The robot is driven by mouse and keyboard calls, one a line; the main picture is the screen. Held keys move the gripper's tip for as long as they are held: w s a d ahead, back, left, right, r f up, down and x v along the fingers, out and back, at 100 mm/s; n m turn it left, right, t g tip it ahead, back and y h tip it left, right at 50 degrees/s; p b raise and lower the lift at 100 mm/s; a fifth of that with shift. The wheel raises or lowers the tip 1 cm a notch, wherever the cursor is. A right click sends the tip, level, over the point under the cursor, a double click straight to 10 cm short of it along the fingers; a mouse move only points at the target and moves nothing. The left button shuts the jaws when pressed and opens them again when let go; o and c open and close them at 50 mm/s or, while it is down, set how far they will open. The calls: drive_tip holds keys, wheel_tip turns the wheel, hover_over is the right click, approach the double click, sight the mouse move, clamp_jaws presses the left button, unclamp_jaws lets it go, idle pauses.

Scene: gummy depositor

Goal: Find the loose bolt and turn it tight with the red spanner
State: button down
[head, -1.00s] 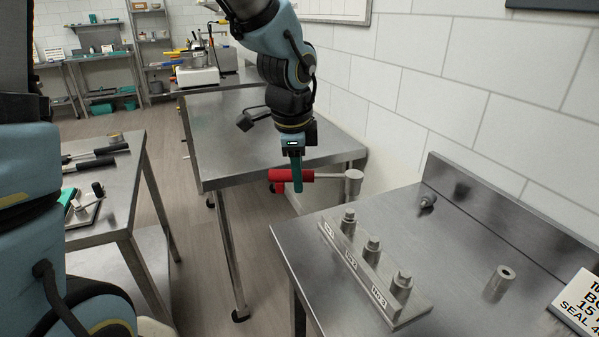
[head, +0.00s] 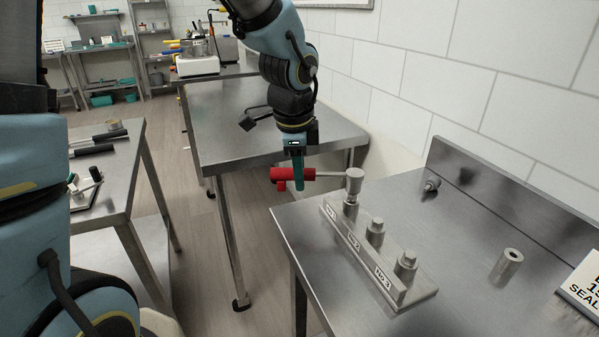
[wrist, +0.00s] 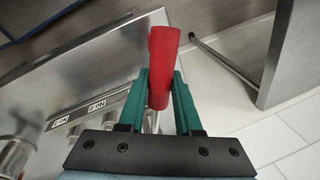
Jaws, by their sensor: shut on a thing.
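My gripper (head: 298,184) is shut on the red handle of the spanner (head: 281,175), near the front-left corner of the bolt table. The handle shows between the teal fingers in the wrist view (wrist: 163,65). The spanner's grey socket head (head: 355,182) points right and overlaps the top of the No.1 bolt (head: 350,208); I cannot tell whether it touches or sits over it. The No.2 bolt (head: 375,227) and No.3 bolt (head: 406,262) stand upright behind their labels on the metal block (head: 412,300). I cannot tell which bolt is loose.
A loose grey cylinder (head: 507,265) and a small metal piece (head: 432,185) are on the bolt table (head: 455,235). A sign (head: 582,288) stands at the right edge. Another steel table (head: 240,115) is behind my gripper. The tiled wall (head: 450,90) is close on the right.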

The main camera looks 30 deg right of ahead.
drive_tip(key=shift+f, duration=0.2)
drive_tip(key=shift+b+x, duration=0.8)
drive_tip(key=shift+x, duration=0.05)
drive_tip(key=shift+w+d+r+m, duration=0.1)
drive_tip(key=shift+w+d+m, duration=0.25)
drive_tip(key=shift+w+m, duration=0.3)
drive_tip(key=shift+w+d+m, duration=0.3)
drive_tip(key=shift+w+m, duration=0.15)
drive_tip(key=shift+m, duration=0.3)
drive_tip(key=w+d+m+g, duration=0.2)
drive_tip(key=d+m+g, duration=0.1)
drive_tip(key=d+m, duration=0.9)
drive_tip(key=shift+w+d+m, duration=0.35)
drive_tip(key=shift+d+m, duration=0.05)
drive_tip(key=shift+m, duration=0.8)
wheel_tip(320, 180, up, 2)
drive_tip(key=shift+r+p, duration=0.15)
drive_tip(key=shift+p, duration=1.05)
